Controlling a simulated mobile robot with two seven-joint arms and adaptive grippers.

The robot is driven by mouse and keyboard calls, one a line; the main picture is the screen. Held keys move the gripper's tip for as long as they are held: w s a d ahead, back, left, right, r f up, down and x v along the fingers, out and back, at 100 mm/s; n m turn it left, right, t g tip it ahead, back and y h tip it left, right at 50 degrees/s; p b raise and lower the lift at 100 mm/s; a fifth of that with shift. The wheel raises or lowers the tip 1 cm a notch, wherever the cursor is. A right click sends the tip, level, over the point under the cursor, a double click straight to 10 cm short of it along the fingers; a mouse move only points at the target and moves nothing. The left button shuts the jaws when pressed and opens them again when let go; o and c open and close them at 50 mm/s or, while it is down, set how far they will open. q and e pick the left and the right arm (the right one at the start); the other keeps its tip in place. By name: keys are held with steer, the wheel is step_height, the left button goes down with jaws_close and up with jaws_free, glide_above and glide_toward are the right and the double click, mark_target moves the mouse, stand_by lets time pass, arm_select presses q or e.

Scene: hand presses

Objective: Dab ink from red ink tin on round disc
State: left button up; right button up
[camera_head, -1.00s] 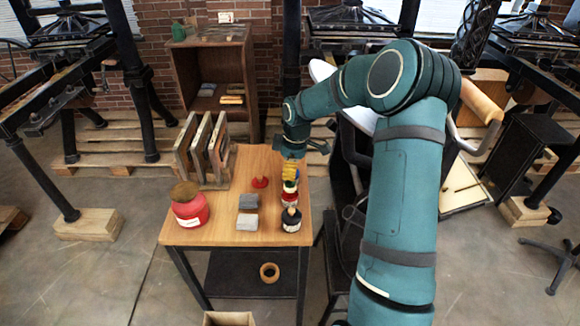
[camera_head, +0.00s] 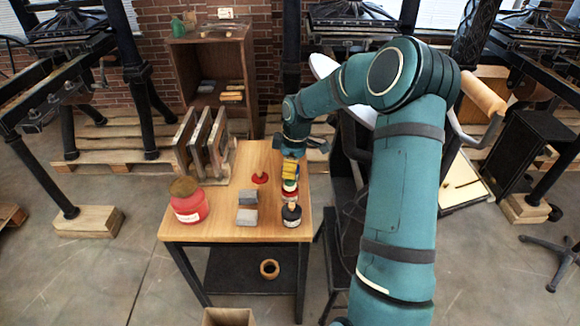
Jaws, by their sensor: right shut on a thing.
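The small red ink tin (camera_head: 289,196) stands at the right side of the wooden table, behind a black tin (camera_head: 291,217). A red lid-like piece with a knob (camera_head: 260,178) lies to its left. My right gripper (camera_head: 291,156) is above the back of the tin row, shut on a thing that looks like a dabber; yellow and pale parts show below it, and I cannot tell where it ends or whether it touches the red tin. The pale round disc (camera_head: 323,66) is tilted on the press behind my right arm and partly hidden. My left gripper is out of view.
A large red can (camera_head: 188,208) with a brown top stands at the table's left. Upright framed plates (camera_head: 200,145) stand at the back left. The table (camera_head: 225,232) has bare wood in front. A press stands close right.

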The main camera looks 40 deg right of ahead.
steer(key=shift+f, duration=0.35)
stand_by(0.3)
stand_by(1.0)
steer(key=shift+r+p, duration=1.5)
steer(key=shift+r, duration=0.5)
steer(key=shift+a, duration=0.15)
